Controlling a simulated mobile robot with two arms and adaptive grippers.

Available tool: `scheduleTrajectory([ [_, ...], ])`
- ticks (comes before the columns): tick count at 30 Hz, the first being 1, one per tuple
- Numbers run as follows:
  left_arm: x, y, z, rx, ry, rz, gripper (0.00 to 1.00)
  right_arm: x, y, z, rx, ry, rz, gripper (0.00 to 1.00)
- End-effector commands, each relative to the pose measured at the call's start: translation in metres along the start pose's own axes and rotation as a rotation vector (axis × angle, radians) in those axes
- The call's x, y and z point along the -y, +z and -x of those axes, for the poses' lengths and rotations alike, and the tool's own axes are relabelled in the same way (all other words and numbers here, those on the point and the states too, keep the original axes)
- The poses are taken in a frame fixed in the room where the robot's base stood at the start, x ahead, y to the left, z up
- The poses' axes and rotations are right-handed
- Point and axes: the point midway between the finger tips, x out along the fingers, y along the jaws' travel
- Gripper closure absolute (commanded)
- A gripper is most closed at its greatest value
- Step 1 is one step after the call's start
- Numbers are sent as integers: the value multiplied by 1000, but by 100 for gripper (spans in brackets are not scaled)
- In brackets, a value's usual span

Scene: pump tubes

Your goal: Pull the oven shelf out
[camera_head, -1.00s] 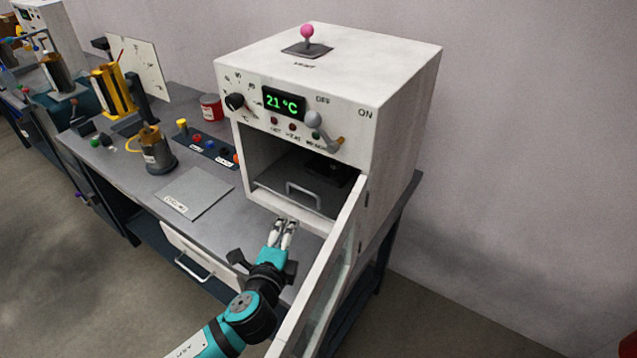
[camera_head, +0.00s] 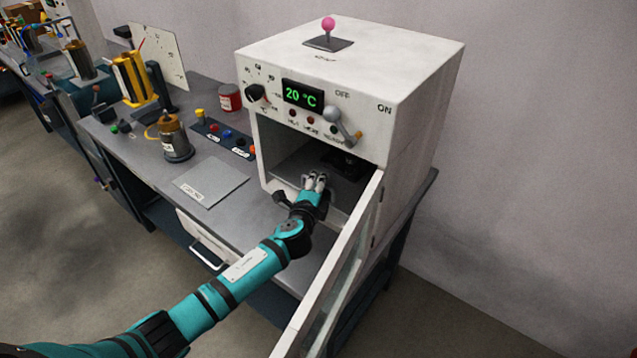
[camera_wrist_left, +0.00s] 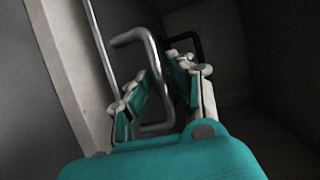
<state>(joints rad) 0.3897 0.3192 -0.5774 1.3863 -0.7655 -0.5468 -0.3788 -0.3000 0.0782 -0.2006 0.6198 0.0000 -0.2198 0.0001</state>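The oven (camera_head: 350,90) is a white box with its door (camera_head: 335,270) swung open to the right. Inside lies the dark grey oven shelf (camera_head: 295,165), with a dark object (camera_head: 343,162) on its rear part. My left gripper (camera_head: 315,180) is at the oven mouth, at the shelf's front, and covers the handle in the head view. In the left wrist view the metal shelf handle (camera_wrist_left: 153,55) runs between the two fingers (camera_wrist_left: 160,80), with gaps visible beside it. The fingers are open around it. My right gripper is in neither view.
The open door stands close to the right of my left arm. The bench top (camera_head: 225,215) has a flat grey plate (camera_head: 210,182), a brass-coloured vessel (camera_head: 174,140), a red can (camera_head: 229,97) and a button panel (camera_head: 225,135). A drawer with a handle (camera_head: 208,256) is below.

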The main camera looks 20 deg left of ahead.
Motion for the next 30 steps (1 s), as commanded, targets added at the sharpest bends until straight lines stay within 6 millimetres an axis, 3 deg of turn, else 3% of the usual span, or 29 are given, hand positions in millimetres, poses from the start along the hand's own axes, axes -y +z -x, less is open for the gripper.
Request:
scheduleTrajectory([
  [11, 0, 0, -5, 0, 0, 0, 80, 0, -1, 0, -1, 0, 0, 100],
  [16, 0, 0, -5, 0, 0, 0, 100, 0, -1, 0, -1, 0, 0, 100],
  [30, -1, 0, -4, 0, 3, 2, 100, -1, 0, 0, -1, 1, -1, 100],
])
